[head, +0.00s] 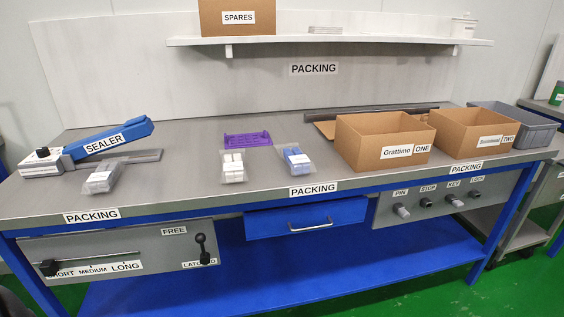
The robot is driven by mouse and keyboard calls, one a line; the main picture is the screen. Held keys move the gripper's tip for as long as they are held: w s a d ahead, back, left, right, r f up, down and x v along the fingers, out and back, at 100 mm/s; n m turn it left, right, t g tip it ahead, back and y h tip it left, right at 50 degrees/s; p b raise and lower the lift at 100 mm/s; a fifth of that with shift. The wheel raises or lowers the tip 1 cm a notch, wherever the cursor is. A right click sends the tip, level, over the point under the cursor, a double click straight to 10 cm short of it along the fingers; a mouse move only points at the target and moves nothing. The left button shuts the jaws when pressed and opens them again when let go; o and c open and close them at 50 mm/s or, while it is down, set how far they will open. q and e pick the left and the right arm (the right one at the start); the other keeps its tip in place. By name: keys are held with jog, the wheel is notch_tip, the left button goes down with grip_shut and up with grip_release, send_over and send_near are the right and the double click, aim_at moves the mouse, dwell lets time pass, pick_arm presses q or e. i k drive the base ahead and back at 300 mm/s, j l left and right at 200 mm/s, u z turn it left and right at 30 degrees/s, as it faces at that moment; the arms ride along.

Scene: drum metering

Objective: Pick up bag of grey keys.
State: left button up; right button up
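A clear bag with grey contents (103,177) lies on the left part of the packing bench, in front of the sealer. I take it for the bag of grey keys, though the pieces inside are too small to make out. A clear bag with white contents (232,168) lies near the middle of the bench. A clear bag with blue contents (295,158) lies to its right. Neither of my grippers shows in the head view.
The blue sealer (110,140) stands at the bench's left, its arm raised. A purple tray (247,139) lies behind the white bag. Carton ONE (365,152), carton TWO (455,145) and a grey bin (535,134) stand right. Bare bench (170,185) separates the grey and white bags.

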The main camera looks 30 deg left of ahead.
aim_at(104, 177)
jog(key=u, duration=2.25)
